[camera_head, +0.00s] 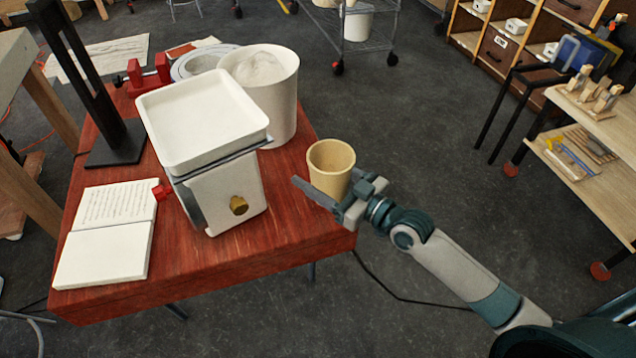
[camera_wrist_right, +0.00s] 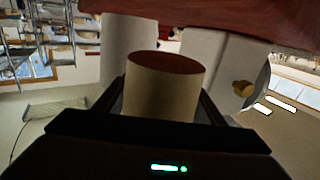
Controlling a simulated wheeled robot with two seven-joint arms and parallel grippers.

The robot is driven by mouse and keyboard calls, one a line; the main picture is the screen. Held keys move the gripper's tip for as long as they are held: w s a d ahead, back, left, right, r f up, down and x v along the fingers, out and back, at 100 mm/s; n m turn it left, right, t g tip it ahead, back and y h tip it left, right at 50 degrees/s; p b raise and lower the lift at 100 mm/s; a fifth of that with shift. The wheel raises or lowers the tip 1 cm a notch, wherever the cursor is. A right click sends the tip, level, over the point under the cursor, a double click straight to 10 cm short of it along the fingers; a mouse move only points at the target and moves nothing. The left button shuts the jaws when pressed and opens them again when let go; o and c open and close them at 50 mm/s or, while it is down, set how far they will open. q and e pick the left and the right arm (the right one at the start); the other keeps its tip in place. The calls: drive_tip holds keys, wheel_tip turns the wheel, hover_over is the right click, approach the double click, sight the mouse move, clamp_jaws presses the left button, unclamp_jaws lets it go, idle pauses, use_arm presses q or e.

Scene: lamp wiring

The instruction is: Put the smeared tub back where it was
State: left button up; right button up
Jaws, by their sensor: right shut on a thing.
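A tan tub (camera_head: 331,163) stands upright between the fingers of my right gripper (camera_head: 328,192), at the right edge of the red table. The gripper is shut on its sides. In the right wrist view the tub (camera_wrist_right: 163,92) fills the middle between the dark fingers, with its reddish-brown round end facing the table. It appears held clear of the tabletop. I cannot make out a smear on it. My left gripper is not in view.
The red table (camera_head: 200,270) holds a white scale (camera_head: 225,195) with a square pan (camera_head: 200,120), a large white bucket (camera_head: 283,105) of pale powder, an open book (camera_head: 105,235), a black stand (camera_head: 115,143) and a red clamp (camera_head: 148,75). The table's front right corner is bare.

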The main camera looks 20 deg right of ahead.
drive_tip(key=shift+f, duration=1.95)
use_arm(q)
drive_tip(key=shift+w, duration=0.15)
use_arm(e)
drive_tip(key=shift+f, duration=0.1)
drive_tip(key=shift+f, duration=0.15)
drive_tip(key=o, duration=1.4)
drive_tip(key=shift+c, duration=0.2)
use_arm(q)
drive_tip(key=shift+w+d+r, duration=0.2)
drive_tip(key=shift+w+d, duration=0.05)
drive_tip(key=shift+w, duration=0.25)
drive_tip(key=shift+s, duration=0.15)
